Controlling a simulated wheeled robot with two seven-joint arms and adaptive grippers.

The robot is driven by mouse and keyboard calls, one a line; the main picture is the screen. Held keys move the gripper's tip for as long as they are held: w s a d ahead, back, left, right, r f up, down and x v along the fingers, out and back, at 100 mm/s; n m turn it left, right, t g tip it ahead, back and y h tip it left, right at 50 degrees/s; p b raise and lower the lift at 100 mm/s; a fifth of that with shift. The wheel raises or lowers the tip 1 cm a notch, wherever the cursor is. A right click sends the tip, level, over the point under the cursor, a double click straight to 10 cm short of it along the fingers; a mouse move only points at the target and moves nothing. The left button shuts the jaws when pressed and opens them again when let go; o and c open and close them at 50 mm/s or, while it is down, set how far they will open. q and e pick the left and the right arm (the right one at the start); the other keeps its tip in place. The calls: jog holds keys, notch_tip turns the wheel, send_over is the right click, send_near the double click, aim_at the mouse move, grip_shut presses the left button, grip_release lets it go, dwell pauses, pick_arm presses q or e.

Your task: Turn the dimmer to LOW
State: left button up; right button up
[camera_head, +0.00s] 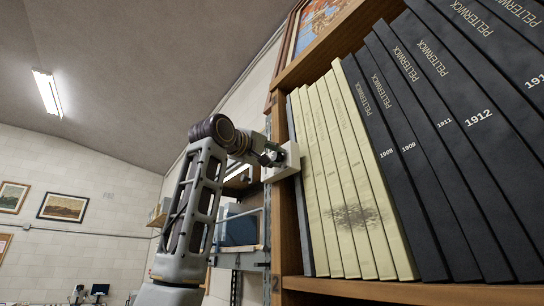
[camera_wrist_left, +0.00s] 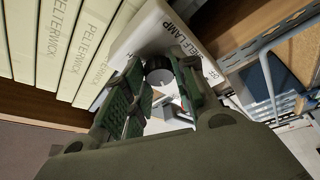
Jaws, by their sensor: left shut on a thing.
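The dimmer is a white box (camera_head: 287,163) fixed to the wooden end upright of the bookcase. In the left wrist view, the box (camera_wrist_left: 150,30) carries lettering that ends in "ELF LAMP" and a dark round knob (camera_wrist_left: 158,72). My left gripper (camera_head: 268,156) is at the front of the box. In the wrist view its green-padded fingers (camera_wrist_left: 160,80) stand on either side of the knob, shut on it. The fingers hide parts of the box face, and I cannot read a LOW mark or the knob's setting. My right gripper is not in view.
Cream binders (camera_head: 340,185) and dark binders (camera_head: 440,130) fill the shelf (camera_head: 400,291) right of the dimmer. A metal rack with a blue-grey box (camera_head: 238,228) stands behind my left arm. Framed pictures (camera_head: 62,207) hang on the far wall.

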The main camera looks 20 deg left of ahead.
pick_arm(q)
jog(key=o, duration=1)
jog(key=shift+a, duration=0.1)
jog(key=shift+v, duration=6)
jog(key=shift+f, duration=0.1)
